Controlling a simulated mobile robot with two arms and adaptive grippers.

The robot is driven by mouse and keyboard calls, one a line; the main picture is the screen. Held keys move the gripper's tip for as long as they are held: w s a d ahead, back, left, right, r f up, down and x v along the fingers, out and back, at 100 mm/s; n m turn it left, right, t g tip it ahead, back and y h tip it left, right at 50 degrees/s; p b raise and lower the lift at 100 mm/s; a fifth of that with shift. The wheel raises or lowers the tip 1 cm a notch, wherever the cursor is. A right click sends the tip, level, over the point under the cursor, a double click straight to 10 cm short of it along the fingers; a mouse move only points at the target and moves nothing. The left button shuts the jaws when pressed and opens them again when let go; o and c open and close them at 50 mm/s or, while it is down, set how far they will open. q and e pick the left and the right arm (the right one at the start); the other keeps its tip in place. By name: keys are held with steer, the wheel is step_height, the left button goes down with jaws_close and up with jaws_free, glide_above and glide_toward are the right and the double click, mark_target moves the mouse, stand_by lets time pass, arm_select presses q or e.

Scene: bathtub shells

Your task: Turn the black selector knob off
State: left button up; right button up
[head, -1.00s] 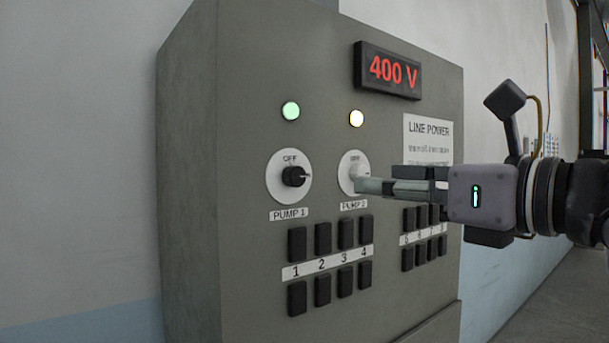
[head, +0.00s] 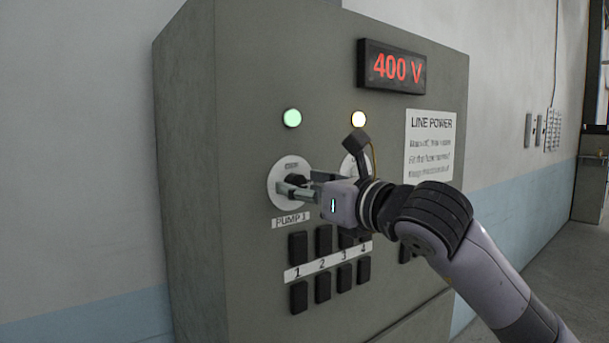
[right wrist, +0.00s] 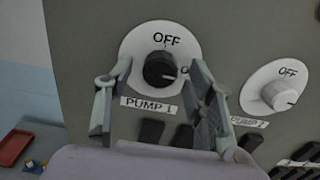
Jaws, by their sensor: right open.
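The black selector knob (right wrist: 158,69) sits on a round white plate labelled OFF above PUMP 1. In the right wrist view its pointer mark faces right, away from the OFF word at the top. In the head view the knob (head: 296,180) is partly hidden by my right gripper (head: 289,191). The right gripper also shows in the right wrist view (right wrist: 161,70), open, with one finger on each side of the knob and gaps between. I cannot tell how far the fingertips stand from the panel. My left gripper is not in view.
The white PUMP 2 knob (right wrist: 279,95) is close on the right. Black numbered buttons (head: 298,248) lie below the knobs. A red tray (right wrist: 14,147) lies lower left.

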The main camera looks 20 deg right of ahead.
steer(key=shift+w+a, duration=0.1)
steer(key=shift+w, duration=0.1)
steer(key=c, duration=1.2)
steer(key=shift+o, duration=0.2)
